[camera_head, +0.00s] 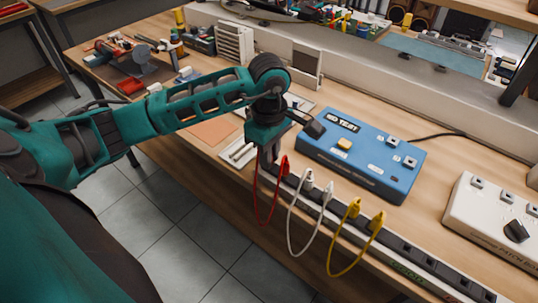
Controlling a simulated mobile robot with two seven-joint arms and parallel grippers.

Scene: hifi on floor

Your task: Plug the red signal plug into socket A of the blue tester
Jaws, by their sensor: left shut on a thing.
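The blue tester (352,176) lies on the bench to the right of my left gripper. Its top bears a label plate, a yellow button (344,143) and small light sockets near its right end (410,161); I cannot read which is socket A. My left gripper (269,163) points down at the bench's front edge, left of the tester and apart from its sockets. It is shut on one end of the red lead, mostly hidden by the fingers. A red plug (284,167) shows just right of the fingers, and the red cable (268,222) hangs in a loop. My right gripper is out of view.
White leads (307,180) and yellow leads (353,208) stand along the dark front strip (410,255), their cables hanging over the edge. A white patch box (500,215) stands at the right. Tools and small boxes crowd the left bench. Bare wood lies between tester and patch box.

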